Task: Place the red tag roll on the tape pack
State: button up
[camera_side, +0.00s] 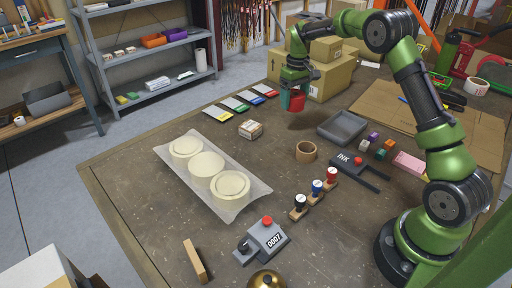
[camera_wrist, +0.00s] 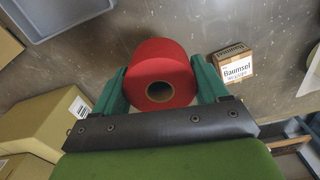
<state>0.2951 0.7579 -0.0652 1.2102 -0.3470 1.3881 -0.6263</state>
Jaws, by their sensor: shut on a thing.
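The red tag roll (camera_wrist: 160,72) is between the two green fingers of my gripper (camera_wrist: 160,85) in the wrist view, its cored end facing the camera. In the side view my gripper (camera_side: 292,98) is shut on the red roll (camera_side: 297,103) and holds it above the table near the cardboard boxes. The tape pack (camera_side: 212,178) lies on the table to the left and nearer the camera, apart from the gripper. It is a clear wrapped tray with three cream tape rolls in a row.
A small labelled box (camera_side: 250,129) stands between the gripper and the pack. A brown tape ring (camera_side: 306,152), a grey tray (camera_side: 342,127) and several stamps (camera_side: 317,190) are to the right. Cardboard boxes (camera_side: 325,77) stand behind the gripper. Coloured cards (camera_side: 241,104) lie along the back edge.

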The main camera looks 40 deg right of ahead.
jog(key=s+a+r+n, duration=0.2)
jog(key=a+r, duration=0.1)
jog(key=a, duration=0.7)
jog(key=s+a+r+n, duration=0.1)
jog(key=a+r, duration=0.1)
jog(key=a, duration=0.8)
jog(key=s+a+f, duration=0.1)
jog(key=s+a, duration=0.7)
jog(key=s, duration=0.1)
jog(key=m, duration=0.2)
send_over(213, 169)
notch_tip(213, 169, down, 4)
jog(key=shift+w+f, duration=0.1)
jog(key=shift+f, duration=1.8)
jog(key=shift+f, duration=0.15)
jog(key=o, duration=1.1)
jog(key=shift+c, duration=0.2)
